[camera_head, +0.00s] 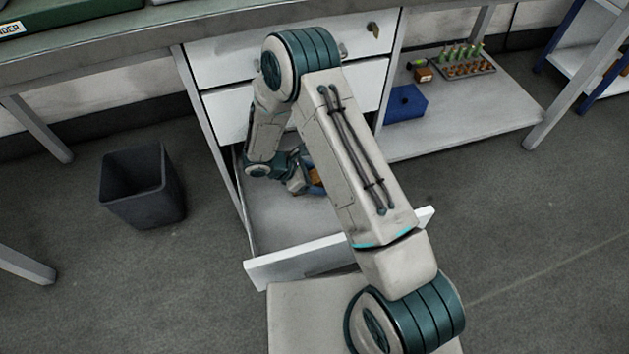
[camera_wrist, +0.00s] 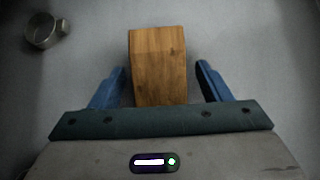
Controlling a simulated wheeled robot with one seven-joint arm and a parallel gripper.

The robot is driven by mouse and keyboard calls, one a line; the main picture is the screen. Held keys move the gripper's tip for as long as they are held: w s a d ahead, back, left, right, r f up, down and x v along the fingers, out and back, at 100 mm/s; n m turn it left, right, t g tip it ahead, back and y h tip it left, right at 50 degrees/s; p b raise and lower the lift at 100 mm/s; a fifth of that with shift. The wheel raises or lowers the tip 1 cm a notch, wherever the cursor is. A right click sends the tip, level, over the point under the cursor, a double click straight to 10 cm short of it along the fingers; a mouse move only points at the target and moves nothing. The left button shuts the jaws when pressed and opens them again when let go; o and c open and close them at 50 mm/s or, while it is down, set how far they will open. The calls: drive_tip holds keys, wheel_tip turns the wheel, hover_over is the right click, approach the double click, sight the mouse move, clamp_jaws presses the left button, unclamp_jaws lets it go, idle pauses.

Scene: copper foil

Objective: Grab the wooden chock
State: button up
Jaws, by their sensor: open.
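The wooden chock (camera_wrist: 158,60) is a brown block with visible grain. In the wrist view it sits on the grey floor of the open drawer, its near end between the blue fingers of my gripper (camera_wrist: 160,85). The fingers are open, with a gap on each side of the chock. In the head view my gripper (camera_head: 308,180) is down inside the drawer (camera_head: 290,222), mostly hidden by my arm. Only a small orange-brown part of the chock (camera_head: 316,177) shows there beside it.
A round metal object (camera_wrist: 42,31) lies at upper left in the wrist view. The drawer front (camera_head: 300,262) and side walls surround my gripper. A dark bin (camera_head: 142,186) stands left of the cabinet. A blue box (camera_head: 404,103) and a tray of small items (camera_head: 466,66) are on the right shelf.

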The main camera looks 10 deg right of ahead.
drive_tip(key=c, duration=1.1)
drive_tip(key=shift+r, duration=0.2)
